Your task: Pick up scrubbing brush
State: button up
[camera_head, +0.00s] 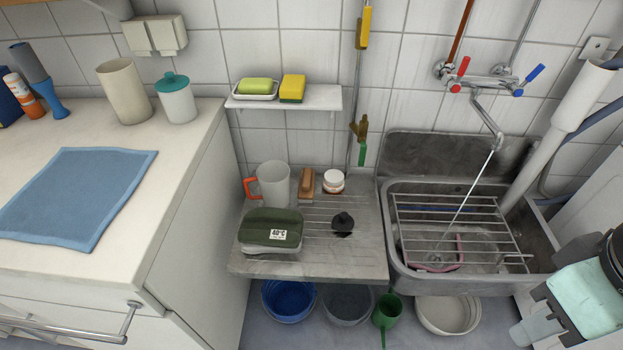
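A small brown wooden block that looks like the scrubbing brush (307,183) stands at the back of the grey draining board (330,262), close to the tiled wall. It is between a clear jug with an orange handle (273,185) and a white round jar (333,181). Its bristles cannot be made out. My gripper (540,322) is at the lower right edge, partly cut off, well apart from the brush and in front of the sink. Its fingers do not show clearly enough to tell whether they are open.
A green lidded box (271,229) and a black plug-like object (343,222) are on the board's front half. A shelf (285,101) with soap and sponge hangs above. The sink (400,270) with a wire rack is right; the white counter (150,215) is left.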

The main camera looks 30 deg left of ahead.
aim_at(306, 185)
jog(key=i+u, duration=0.15)
jog(key=u, duration=2)
jog(key=i+l+u, duration=0.15)
jog(key=l, duration=0.15)
jog(key=l+u, duration=0.15)
jog(key=l, duration=0.2)
